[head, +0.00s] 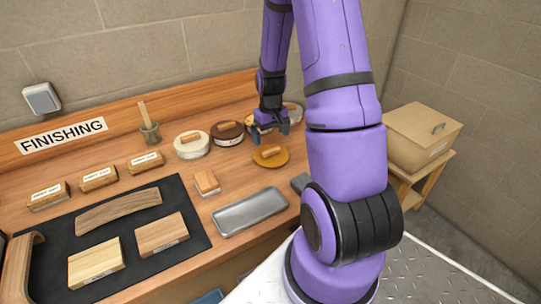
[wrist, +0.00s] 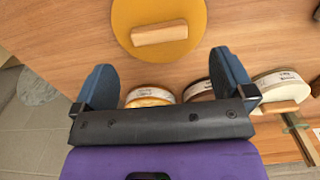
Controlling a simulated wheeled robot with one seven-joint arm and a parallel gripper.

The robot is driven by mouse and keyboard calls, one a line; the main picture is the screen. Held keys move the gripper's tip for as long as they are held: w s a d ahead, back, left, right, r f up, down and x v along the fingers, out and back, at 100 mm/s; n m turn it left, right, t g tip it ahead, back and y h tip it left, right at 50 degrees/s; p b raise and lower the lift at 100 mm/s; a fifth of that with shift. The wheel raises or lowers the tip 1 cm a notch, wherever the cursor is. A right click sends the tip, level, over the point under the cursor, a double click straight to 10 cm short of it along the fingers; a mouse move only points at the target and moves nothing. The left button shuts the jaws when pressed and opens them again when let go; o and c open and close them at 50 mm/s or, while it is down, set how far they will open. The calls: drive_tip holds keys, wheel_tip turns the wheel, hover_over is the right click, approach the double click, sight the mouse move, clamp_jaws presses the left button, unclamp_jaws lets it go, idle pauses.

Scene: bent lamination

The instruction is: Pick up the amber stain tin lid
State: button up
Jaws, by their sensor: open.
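The amber lid (head: 270,163) is a flat, round, mustard-coloured disc with a wooden block handle (head: 270,152) on top. It lies on the bench, apart from the tins. In the wrist view the lid (wrist: 165,53) is at the top centre, with its handle (wrist: 159,33) lying nearly crosswise. My gripper (head: 270,128) is open and empty above the bench, toward the back wall from the lid in the head view. In the wrist view its two blue fingers (wrist: 163,75) are wide apart, and the lid is beyond the fingertips, not between them.
A white tin (head: 191,146), a brown tin (head: 228,134) and an amber-topped tin (wrist: 150,97) stand along the back; my gripper partly hides the last in the head view. A metal tray (head: 250,211) and a small wooden block (head: 206,183) lie nearer the front. Bare bench surrounds the lid.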

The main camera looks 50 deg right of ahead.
sight(271, 150)
drive_tip(key=shift+s+f, duration=0.1)
drive_tip(key=shift+f, duration=2.9)
drive_tip(key=c, duration=0.9)
